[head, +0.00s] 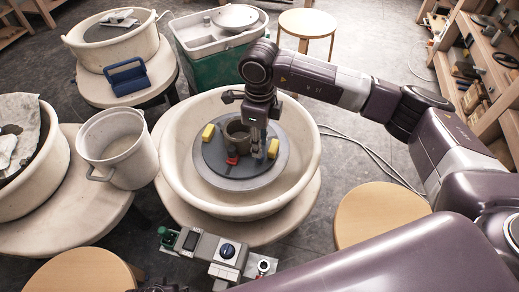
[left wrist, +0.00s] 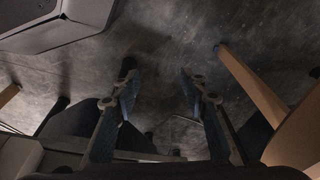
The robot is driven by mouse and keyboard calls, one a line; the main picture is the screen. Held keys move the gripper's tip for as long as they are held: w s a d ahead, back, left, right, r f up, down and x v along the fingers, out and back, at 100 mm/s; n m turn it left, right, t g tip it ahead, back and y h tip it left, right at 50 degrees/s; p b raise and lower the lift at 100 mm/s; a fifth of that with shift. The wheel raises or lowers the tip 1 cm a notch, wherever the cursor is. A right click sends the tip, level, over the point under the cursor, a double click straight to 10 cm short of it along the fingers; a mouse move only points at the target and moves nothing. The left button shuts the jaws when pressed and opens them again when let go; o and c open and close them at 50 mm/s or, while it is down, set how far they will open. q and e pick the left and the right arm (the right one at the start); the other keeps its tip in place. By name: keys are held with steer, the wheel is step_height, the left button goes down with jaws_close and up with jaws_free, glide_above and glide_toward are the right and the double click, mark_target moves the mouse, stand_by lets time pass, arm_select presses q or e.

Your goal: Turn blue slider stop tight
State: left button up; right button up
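The grey wheel head (head: 212,168) sits inside a large cream basin (head: 178,172). A brown pot (head: 235,134) stands near its middle. Around the pot are a yellow stop (head: 208,132) at left, another yellow stop (head: 273,148) at right, and a red piece (head: 232,160) at front. I cannot make out a blue slider stop; my right gripper hides part of the wheel head. My right gripper (head: 258,153) points down beside the pot's right side, between it and the right yellow stop. Its finger opening is unclear. My left gripper (left wrist: 157,72) is open and empty above the floor.
A control box with a blue knob (head: 227,249) is in front of the basin. A white bucket (head: 112,153) stands at left, with a blue caddy (head: 127,78) behind. A green tub (head: 205,72) is at the back. Stools (head: 382,214) and shelves flank the right.

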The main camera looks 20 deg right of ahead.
step_height(320, 180, up, 8)
stand_by(0.4)
steer(key=shift+o, duration=1.4)
steer(key=shift+f, duration=0.1)
step_height(320, 180, down, 4)
steer(key=n+b, duration=0.5)
steer(key=shift+f, duration=0.1)
steer(key=shift+s+f, duration=0.1)
steer(key=shift+f, duration=0.2)
step_height(320, 180, down, 7)
steer(key=shift+r+b, duration=0.1)
steer(key=shift+b, duration=0.65)
arm_select(q)
step_height(320, 180, up, 14)
steer(key=t, duration=0.1)
steer(key=shift+a, duration=0.15)
